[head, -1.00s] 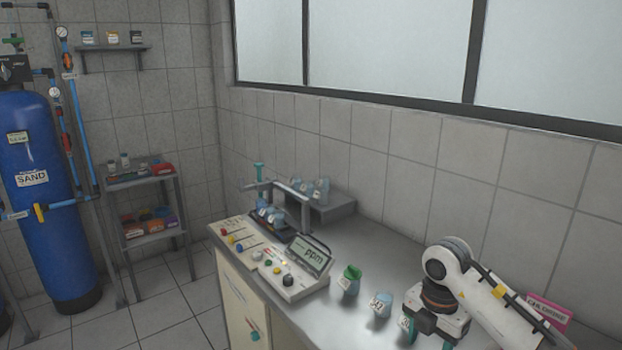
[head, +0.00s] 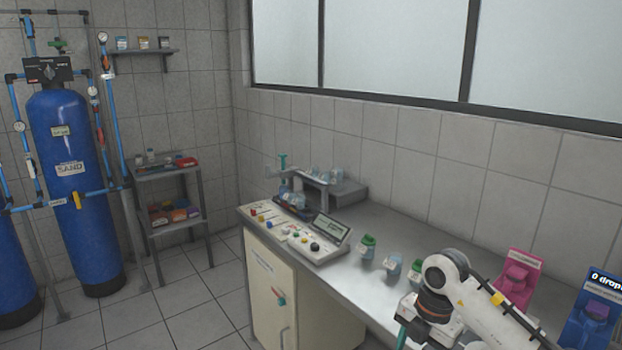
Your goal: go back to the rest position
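My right gripper (head: 418,337) hangs at the bottom edge, over the front of the steel counter (head: 385,305). One teal finger shows at the outer left side of its white body, which suggests open fingers; the other tip is largely hidden or cut off. I see nothing held in it. My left gripper is out of view. A green-topped cup (head: 367,247) and a pale labelled cup (head: 392,268) stand on the counter behind and left of the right gripper. Another cup (head: 415,271) stands next to my arm.
A control panel with a display (head: 318,238) and a rack with bottles (head: 293,197) occupy the counter's far left. A pink dispenser (head: 517,279) and a blue one (head: 590,318) stand right of my arm. Blue tanks (head: 72,190) and a shelf (head: 168,200) stand left; the floor between is clear.

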